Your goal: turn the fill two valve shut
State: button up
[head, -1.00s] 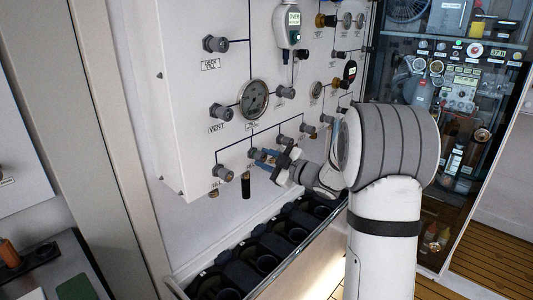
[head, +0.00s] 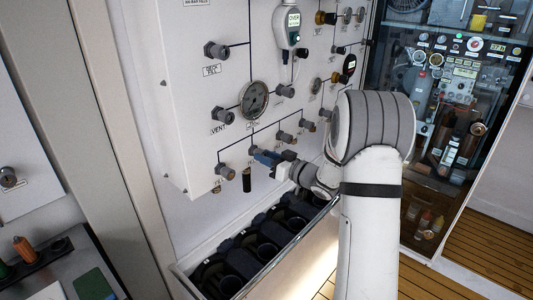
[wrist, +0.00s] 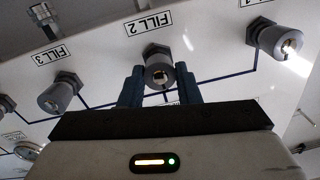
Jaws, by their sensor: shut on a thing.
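How far the valve is turned I cannot tell.
The fill one valve (wrist: 281,40) and fill three valve (wrist: 58,94) flank the held knob closely. A dark hose end (head: 247,180) hangs below the panel's valves. A pressure gauge (head: 254,98) sits above.

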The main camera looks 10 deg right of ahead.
jog(key=shift+m, duration=0.6)
jog(key=o, duration=1)
jog(key=shift+c, duration=0.2)
jog(key=v, duration=0.7)
jog(key=shift+s+d+b, duration=0.2)
jog(key=shift+s+b, duration=0.15)
jog(key=shift+b, duration=0.05)
jog(key=shift+f, duration=0.1)
